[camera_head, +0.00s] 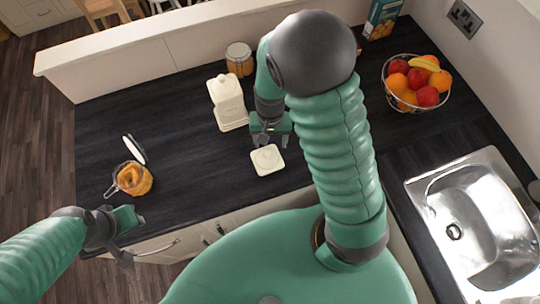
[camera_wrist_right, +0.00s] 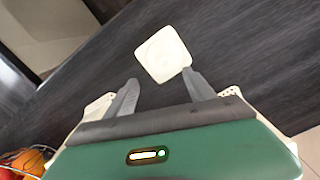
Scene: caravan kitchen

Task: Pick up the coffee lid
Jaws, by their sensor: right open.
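A white, square, rounded lid (camera_head: 267,159) lies flat on the dark worktop near its front edge, and I take it to be the coffee lid. In the right wrist view the lid (camera_wrist_right: 163,54) is just beyond the fingertips. My right gripper (camera_head: 270,138) is just behind the lid in the head view. Its fingers (camera_wrist_right: 160,78) are apart with nothing between them. A white canister (camera_head: 229,103) stands behind and left of the lid. My left gripper (camera_head: 130,238) is at the lower left, away from the lid; its finger gap is unclear.
A glass jar with orange contents (camera_head: 133,179) stands at the left, its lid (camera_head: 134,149) raised. Another jar (camera_head: 239,58) is at the back. A fruit bowl (camera_head: 415,82) and box (camera_head: 383,18) are at the back right. A metal sink (camera_head: 470,220) is at the right.

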